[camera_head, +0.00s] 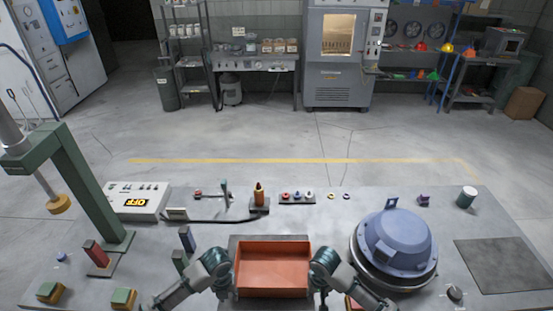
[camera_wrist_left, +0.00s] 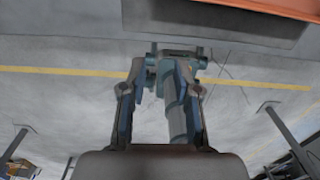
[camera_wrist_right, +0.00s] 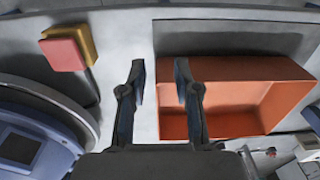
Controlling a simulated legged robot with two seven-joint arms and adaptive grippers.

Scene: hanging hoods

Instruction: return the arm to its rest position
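My left gripper (camera_head: 223,286) is beside the left wall of the orange bin (camera_head: 272,289) in the head view. In the left wrist view my left gripper (camera_wrist_left: 162,68) has its fingers apart; a grey and teal arm part shows behind the gap, with nothing clearly held. My right gripper (camera_head: 322,288) is beside the bin's right wall. The bin (camera_wrist_right: 225,125) looks empty. In the head view the fingertips are hard to make out.
A blue domed hood (camera_head: 394,245) stands on the table right of my right arm. Small parts line the table's far side. A dark mat (camera_head: 505,265) lies bare at right.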

